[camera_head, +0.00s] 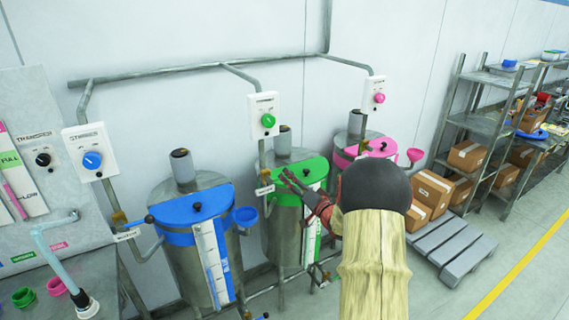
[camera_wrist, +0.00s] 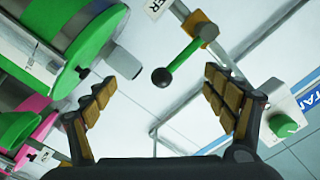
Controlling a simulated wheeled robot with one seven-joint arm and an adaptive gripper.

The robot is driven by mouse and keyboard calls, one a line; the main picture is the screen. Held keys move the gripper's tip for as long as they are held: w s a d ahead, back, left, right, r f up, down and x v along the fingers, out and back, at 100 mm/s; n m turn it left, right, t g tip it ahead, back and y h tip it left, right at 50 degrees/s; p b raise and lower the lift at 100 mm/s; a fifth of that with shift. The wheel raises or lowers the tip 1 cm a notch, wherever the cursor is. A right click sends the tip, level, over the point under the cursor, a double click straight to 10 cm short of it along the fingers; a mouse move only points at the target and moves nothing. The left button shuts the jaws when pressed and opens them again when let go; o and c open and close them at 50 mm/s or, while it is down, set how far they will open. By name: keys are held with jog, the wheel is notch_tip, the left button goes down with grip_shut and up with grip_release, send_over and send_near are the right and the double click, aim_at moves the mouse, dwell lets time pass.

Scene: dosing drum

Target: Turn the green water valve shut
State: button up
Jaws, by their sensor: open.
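The green water valve's lever (camera_wrist: 184,55) shows in the wrist view, with a black ball knob (camera_wrist: 161,75) at its end and a brass fitting (camera_wrist: 203,33) at its base. A white label, partly cut off, ends in "ER". My gripper (camera_wrist: 160,80) is open and empty. The knob appears between its two fingertips, with clear gaps on both sides; its depth is hard to judge. In the head view my gripper (camera_head: 297,186) is in front of the green-lidded drum (camera_head: 285,225), close to a white label (camera_head: 264,190). The lever cannot be made out there.
A blue-lidded drum (camera_head: 205,245) stands left and a pink-lidded drum (camera_head: 352,135) right. Pipes run between the drums and the wall. A green dial (camera_head: 268,120) is on the wall box above. A pallet (camera_head: 455,250) and cardboard boxes (camera_head: 432,188) are at the right.

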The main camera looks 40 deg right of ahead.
jog(key=shift+p+v, duration=0.3)
jog(key=shift+v, duration=2.45)
